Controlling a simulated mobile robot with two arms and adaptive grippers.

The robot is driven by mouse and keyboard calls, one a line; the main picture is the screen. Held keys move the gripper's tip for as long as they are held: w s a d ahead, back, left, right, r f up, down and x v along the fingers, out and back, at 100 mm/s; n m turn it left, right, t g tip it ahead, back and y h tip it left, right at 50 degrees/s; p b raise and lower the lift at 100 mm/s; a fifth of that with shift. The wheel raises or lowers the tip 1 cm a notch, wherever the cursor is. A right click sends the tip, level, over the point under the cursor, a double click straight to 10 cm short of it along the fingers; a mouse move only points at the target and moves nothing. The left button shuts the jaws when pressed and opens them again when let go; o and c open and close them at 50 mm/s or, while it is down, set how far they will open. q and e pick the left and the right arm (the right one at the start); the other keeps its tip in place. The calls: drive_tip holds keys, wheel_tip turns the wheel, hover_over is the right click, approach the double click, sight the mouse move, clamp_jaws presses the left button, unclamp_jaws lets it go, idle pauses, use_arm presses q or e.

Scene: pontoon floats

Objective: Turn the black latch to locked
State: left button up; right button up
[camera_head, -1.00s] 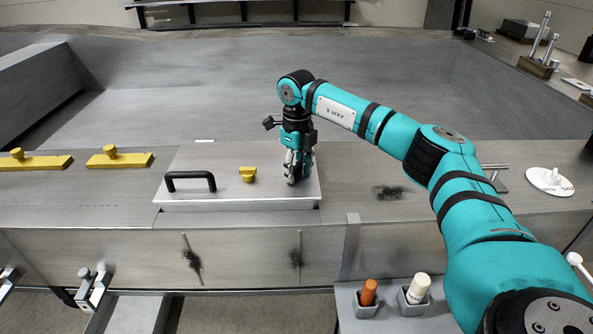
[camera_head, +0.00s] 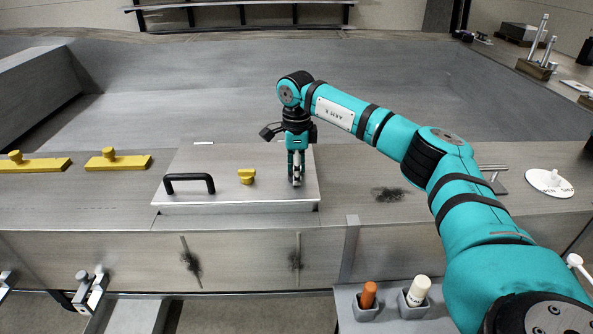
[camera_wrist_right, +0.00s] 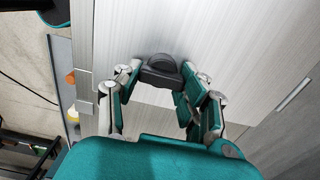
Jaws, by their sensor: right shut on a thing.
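The black latch (camera_wrist_right: 160,70) shows in the right wrist view as a dark piece with a rounded raised grip, on a flat metal lid. My right gripper (camera_head: 297,182) points straight down over the right part of the lid (camera_head: 215,160) in the head view. In the right wrist view the fingertips of this gripper (camera_wrist_right: 161,75) are on either side of the latch, shut on it. The gripper hides most of the latch in the head view, so I cannot read its setting. My left gripper is not in view.
The lid carries a yellow knob (camera_head: 246,176) left of the gripper and a black handle (camera_head: 190,183) further left. Yellow bars (camera_head: 118,163) lie on the deck at left. An orange cylinder (camera_head: 368,294) and a white one (camera_head: 419,290) stand in holders in front.

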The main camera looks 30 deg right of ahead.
drive_tip(key=shift+r, duration=0.1)
idle(0.4)
drive_tip(key=o, duration=1.2)
wheel_tip(320, 180, up, 12)
